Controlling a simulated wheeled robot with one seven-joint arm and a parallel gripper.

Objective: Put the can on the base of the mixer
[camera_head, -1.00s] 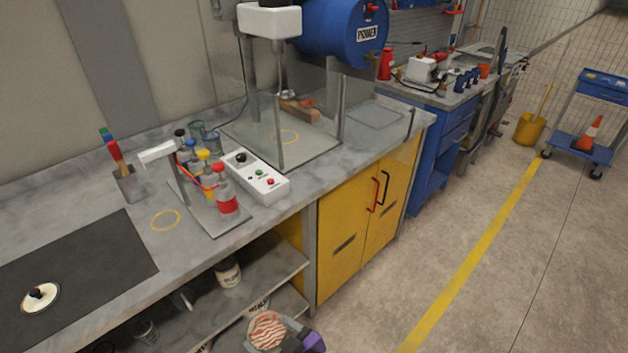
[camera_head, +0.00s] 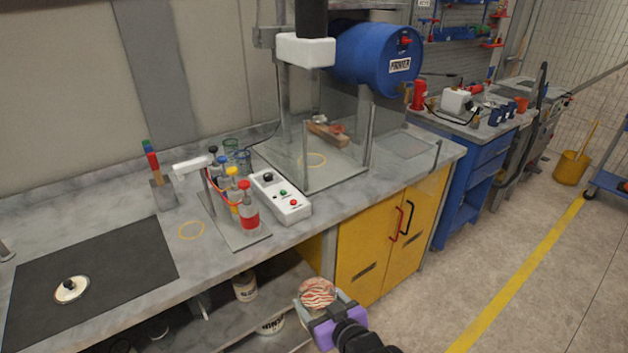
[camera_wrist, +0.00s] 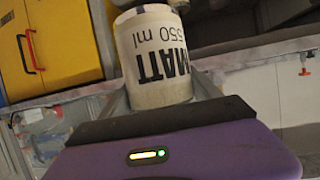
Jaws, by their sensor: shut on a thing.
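The can (camera_head: 317,292) has a marbled red and white top in the head view. In the wrist view the can (camera_wrist: 153,60) is white with black "MATT 550 ml" lettering. My gripper (camera_head: 325,304) is shut on the can and holds it in front of the bench, below the worktop's height. The mixer (camera_head: 305,50), with a white head on a post, stands at the back of the bench. Its base (camera_head: 345,165) is a grey plate with a yellow ring on it, behind clear panels. The can is apart from the base.
A control box (camera_head: 281,198) and a rack of coloured bottles (camera_head: 247,210) stand left of the mixer base. A wooden-handled item (camera_head: 325,134) lies at the back of the base. A blue drum (camera_head: 376,56) hangs beside the mixer. Yellow cabinet doors (camera_head: 385,240) are below the worktop.

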